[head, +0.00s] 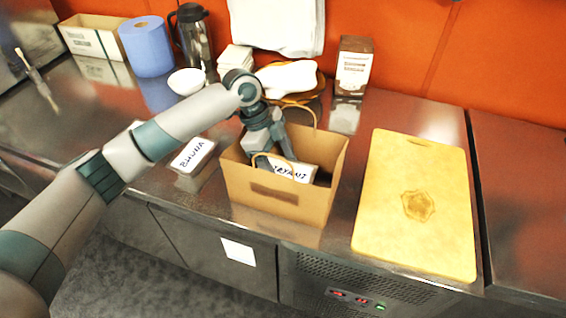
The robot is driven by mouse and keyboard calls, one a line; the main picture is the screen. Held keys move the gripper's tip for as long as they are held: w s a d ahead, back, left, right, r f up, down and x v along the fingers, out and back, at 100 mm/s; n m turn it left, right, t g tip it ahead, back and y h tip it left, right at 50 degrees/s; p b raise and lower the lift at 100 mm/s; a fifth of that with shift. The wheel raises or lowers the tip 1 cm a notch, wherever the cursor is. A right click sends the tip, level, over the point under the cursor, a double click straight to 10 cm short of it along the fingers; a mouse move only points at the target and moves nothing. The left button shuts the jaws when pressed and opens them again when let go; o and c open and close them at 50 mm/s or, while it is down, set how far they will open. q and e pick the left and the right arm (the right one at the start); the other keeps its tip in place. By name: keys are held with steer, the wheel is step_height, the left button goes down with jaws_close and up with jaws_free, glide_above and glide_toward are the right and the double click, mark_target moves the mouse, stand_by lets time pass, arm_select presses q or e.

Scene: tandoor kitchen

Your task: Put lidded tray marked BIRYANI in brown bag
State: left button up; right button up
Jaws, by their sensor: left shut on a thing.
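The brown bag (278,200) stands open on the steel counter, its paper handles up. The lidded tray marked BIRYANI (305,173) is inside the bag's mouth, its white label partly hidden by the front handle and my gripper. My left gripper (282,160) reaches down into the bag from the back left and is shut on the tray. The fingertips are partly hidden, and I cannot tell whether the tray touches the bag's floor. My right gripper is not in view.
A lidded tray marked BHUNA (192,157) stands just left of the bag. A yellow cutting board (418,200) lies to the right. A white bowl (187,81), blue paper roll (146,46), steel flask (194,40), cardboard box (93,38) and brown packet (354,65) stand behind.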

arm_select(q)
steer(key=shift+f+b, duration=0.35)
steer(key=shift+f, duration=0.75)
steer(key=o, duration=1.4)
steer(key=shift+o, duration=0.2)
step_height(320, 180, up, 5)
steer(key=p, duration=0.4)
steer(key=shift+r, duration=0.1)
step_height(320, 180, up, 15)
steer(key=p, duration=1.1)
